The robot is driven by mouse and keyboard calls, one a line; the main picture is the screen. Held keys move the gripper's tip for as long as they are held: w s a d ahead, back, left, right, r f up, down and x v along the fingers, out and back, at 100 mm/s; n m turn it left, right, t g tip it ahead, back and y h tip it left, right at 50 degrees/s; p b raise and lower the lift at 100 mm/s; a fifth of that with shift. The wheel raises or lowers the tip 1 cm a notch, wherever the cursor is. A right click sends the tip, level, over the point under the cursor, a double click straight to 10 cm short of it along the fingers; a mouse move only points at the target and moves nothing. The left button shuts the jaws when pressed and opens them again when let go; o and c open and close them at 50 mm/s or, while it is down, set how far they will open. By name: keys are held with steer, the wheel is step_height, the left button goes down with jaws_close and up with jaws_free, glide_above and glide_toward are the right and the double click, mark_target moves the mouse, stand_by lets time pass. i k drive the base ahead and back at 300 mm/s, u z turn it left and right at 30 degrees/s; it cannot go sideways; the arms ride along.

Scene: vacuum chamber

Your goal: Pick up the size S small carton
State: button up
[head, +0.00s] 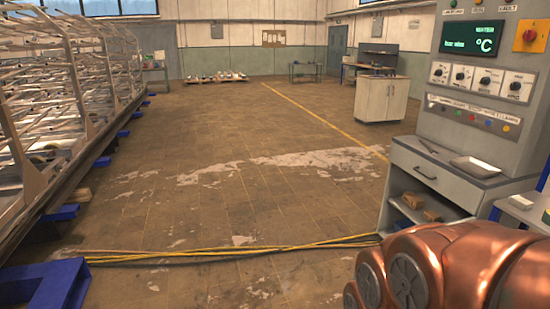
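Two small brown box-like items lie on the open shelf of the grey control cabinet at the right: one box (413,200) at the back left and another box (432,215) lower and nearer. They may be cartons, but they are too small to read a size mark. No carton marked S can be made out. My gripper is not in view.
The control cabinet (400,160) has a drawer and a white tray (475,167) on its top. Yellow cables (230,250) cross the floor. A long metal rack (70,100) stands left. A white cabinet (380,99) stands farther back. The middle floor is clear.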

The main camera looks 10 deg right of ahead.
mark_target(431, 215)
steer(key=u, duration=0.15)
steer(key=i, duration=1.75)
steer(key=z, duration=0.2)
steer(key=i, duration=1.75)
steer(key=z, duration=1.4)
steer(key=i, duration=1.3)
steer(key=z, duration=0.7)
